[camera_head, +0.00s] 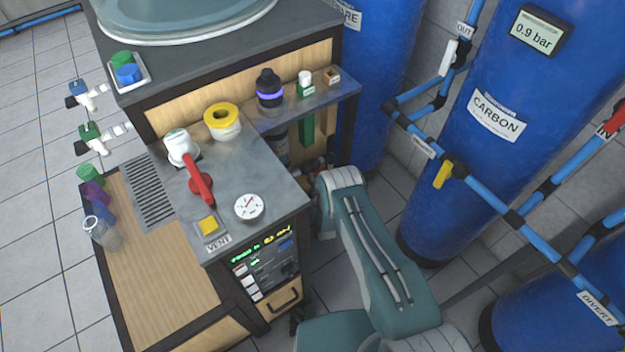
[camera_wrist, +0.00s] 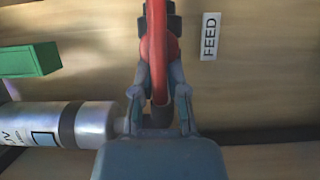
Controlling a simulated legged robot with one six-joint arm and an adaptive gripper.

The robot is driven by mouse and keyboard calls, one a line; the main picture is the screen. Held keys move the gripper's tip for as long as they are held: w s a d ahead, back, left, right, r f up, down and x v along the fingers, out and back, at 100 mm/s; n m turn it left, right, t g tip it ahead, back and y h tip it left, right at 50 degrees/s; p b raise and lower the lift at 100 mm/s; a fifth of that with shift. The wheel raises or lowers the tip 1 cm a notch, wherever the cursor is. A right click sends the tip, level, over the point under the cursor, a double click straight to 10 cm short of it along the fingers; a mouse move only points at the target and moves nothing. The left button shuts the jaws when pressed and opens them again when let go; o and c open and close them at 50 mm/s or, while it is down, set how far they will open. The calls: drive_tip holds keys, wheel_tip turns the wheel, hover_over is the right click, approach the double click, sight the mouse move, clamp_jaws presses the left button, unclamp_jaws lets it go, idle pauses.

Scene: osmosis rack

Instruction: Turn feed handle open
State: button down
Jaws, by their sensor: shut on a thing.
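The red feed handle (camera_wrist: 157,50) stands in front of a wooden panel in the wrist view, beside a white label (camera_wrist: 210,36) reading FEED. My gripper (camera_wrist: 160,98) has its two fingers on either side of the handle's lower end and is shut on it. The handle runs up and down in that view. In the head view, my arm reaches under the shelf at the cabinet's right side, and the gripper and feed handle are mostly hidden there.
A silver cylinder (camera_wrist: 90,124) and a green block (camera_wrist: 28,60) sit left of my gripper in the wrist view. A blue CARBON tank (camera_head: 490,130) with blue pipes and a yellow handle (camera_head: 443,174) stands to the right.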

drive_tip(key=shift+s+a+f, duration=0.15)
drive_tip(key=shift+s+f, duration=0.05)
drive_tip(key=shift+f, duration=0.05)
drive_tip(key=c, duration=0.7)
unclamp_jaws()
drive_tip(key=shift+o, duration=0.2)
drive_tip(key=shift+w+a, duration=0.1)
drive_tip(key=shift+s, duration=0.25)
drive_tip(key=s+d, duration=0.2)
drive_tip(key=s, duration=0.9)
drive_tip(key=shift+d, duration=0.15)
drive_tip(key=shift+s, duration=0.2)
